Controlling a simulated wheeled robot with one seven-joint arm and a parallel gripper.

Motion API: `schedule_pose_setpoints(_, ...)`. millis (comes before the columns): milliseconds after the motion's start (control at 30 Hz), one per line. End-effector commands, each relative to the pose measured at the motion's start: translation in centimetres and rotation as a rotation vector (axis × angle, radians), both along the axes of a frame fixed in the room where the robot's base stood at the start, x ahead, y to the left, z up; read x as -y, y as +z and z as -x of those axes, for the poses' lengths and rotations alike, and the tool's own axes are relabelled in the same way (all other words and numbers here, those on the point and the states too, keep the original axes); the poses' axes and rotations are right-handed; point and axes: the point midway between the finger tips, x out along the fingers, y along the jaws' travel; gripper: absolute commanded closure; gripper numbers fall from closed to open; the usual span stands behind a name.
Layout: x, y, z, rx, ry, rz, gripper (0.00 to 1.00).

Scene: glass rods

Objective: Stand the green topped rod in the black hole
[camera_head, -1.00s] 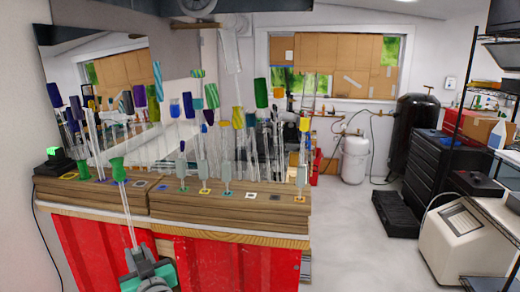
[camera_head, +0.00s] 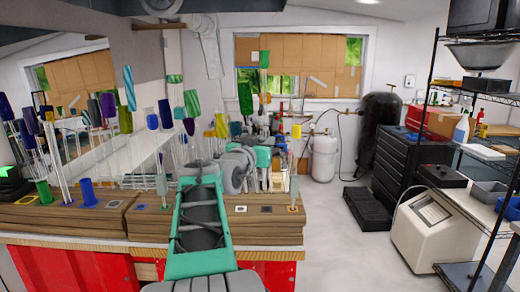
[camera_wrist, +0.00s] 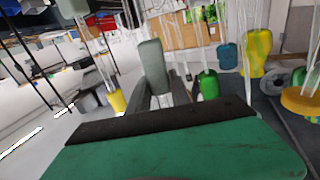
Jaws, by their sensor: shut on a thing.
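My gripper (camera_head: 262,157) is over the right part of the wooden bench, at the end of my arm stretched away from me. It is shut, and I take the thing in it to be the green topped rod. A green top (camera_head: 264,58) shows above it against the window; the clear shaft is faint and its lower end is hidden. A black marked hole (camera_head: 266,209) is in the bench front, right of a white-edged one (camera_head: 239,209). In the upside-down wrist view the gripper's green body (camera_wrist: 180,145) covers the bottom; the grip itself is not clear.
Many glass rods with coloured tops stand close by, including a dark green one (camera_head: 245,98) and a yellow one (camera_head: 221,125). A rod with a yellow top (camera_head: 297,131) stands at the bench's right end. Open floor lies right of the bench (camera_head: 190,235).

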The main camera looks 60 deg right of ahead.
Motion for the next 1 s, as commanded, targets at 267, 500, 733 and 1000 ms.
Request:
schedule_pose_setpoints(267,0.8,-2.3,1.4,-0.002,-0.034,-0.004,1.0)
schedule_pose_setpoints(500,0.8,-3.7,1.3,-0.004,-0.032,-0.005,1.0)
schedule_pose_setpoints(733,0.7,-4.8,1.2,-0.003,-0.03,-0.003,1.0)
schedule_pose_setpoints(1000,0.6,-4.9,1.1,-0.003,-0.028,-0.004,1.0)
